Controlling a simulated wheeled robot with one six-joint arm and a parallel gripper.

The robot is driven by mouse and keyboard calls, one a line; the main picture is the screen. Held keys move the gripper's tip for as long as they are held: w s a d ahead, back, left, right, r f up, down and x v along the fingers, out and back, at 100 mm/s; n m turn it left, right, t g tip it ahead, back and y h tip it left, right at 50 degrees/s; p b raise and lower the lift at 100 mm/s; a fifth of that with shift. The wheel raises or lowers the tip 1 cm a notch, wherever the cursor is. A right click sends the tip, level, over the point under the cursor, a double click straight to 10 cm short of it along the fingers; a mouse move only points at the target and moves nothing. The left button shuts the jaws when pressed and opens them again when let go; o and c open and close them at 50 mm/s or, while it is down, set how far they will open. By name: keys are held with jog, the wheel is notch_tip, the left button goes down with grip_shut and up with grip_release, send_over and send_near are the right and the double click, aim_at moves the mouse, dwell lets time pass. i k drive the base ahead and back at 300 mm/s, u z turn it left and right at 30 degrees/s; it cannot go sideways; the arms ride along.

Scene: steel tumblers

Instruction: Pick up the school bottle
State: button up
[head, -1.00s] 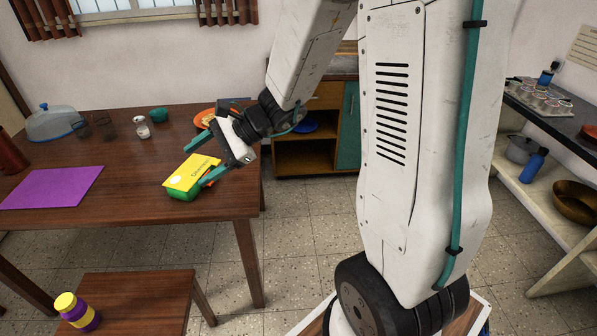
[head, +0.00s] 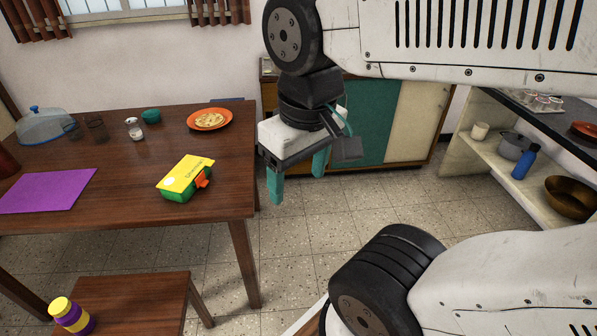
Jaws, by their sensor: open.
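A purple bottle with a yellow cap and band (head: 71,315) stands on the low wooden bench at the lower left. A blue bottle (head: 526,161) leans on the shelf at the right. I cannot tell for sure which one is the school bottle. My gripper (head: 298,175) is open and empty, its teal fingers pointing down. It appears right of the table's edge, in front of the cabinet, apart from both bottles.
The dining table (head: 130,215) holds a green and yellow lunch box (head: 184,176), a purple mat (head: 45,191), an orange plate (head: 212,112) and several cups. A grey pot (head: 513,146) and a brown bowl (head: 572,196) are on the right shelf. Tiled floor lies open between.

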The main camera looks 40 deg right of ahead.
aim_at(77, 321)
jog(key=z, duration=2.85)
jog(key=k, duration=2)
jog(key=u, duration=1.9)
jog(key=i, duration=0.5)
jog(key=u, duration=0.05)
